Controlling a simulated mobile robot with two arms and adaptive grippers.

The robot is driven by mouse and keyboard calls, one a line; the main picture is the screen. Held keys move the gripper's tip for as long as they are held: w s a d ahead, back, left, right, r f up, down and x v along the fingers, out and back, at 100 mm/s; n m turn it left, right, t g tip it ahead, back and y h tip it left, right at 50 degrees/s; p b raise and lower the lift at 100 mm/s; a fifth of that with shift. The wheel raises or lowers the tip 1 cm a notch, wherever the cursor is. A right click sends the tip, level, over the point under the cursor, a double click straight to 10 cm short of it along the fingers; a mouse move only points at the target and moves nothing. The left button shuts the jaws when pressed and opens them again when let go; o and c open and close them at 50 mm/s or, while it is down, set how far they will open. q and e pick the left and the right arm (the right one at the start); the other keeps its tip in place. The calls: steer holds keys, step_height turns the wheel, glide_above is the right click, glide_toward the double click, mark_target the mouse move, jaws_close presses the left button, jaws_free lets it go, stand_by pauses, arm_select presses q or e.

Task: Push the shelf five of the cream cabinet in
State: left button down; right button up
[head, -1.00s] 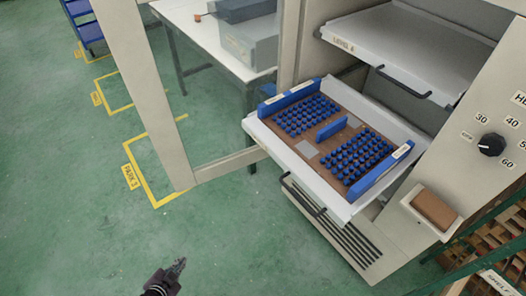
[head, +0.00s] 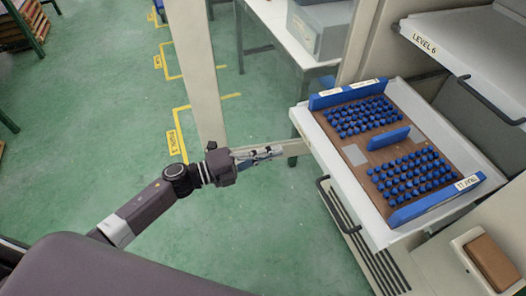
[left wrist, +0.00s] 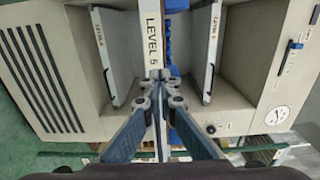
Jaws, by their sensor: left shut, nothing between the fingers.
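The cream cabinet (head: 385,35) stands open on the right of the head view. Its shelf five (head: 333,168) is pulled out and bears a brown tray (head: 387,152) with rows of blue pegs and blue side bars. In the left wrist view the front of shelf five (left wrist: 151,45) reads LEVEL 5 and stands upright in the picture. My left gripper (head: 279,152) is shut and empty, just left of the shelf's front edge. In the left wrist view its fingertips (left wrist: 159,76) point at that front; I cannot tell whether they touch. My right gripper is not in view.
The LEVEL 6 shelf (head: 445,50) is above, with a black handle (head: 490,100). Another black handle (head: 338,205) is below shelf five. The open door frame (head: 195,75) stands behind my left arm. A white table (head: 270,22) is behind.

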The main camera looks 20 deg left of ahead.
mark_target(310, 141)
arm_select(q)
steer(key=p+x, duration=0.1)
steer(key=x, duration=0.6)
steer(key=shift+w+d+r, duration=0.1)
steer(key=shift+w+d, duration=0.05)
steer(key=shift+w, duration=0.05)
steer(key=shift+w+d, duration=0.2)
steer(key=shift+d, duration=0.15)
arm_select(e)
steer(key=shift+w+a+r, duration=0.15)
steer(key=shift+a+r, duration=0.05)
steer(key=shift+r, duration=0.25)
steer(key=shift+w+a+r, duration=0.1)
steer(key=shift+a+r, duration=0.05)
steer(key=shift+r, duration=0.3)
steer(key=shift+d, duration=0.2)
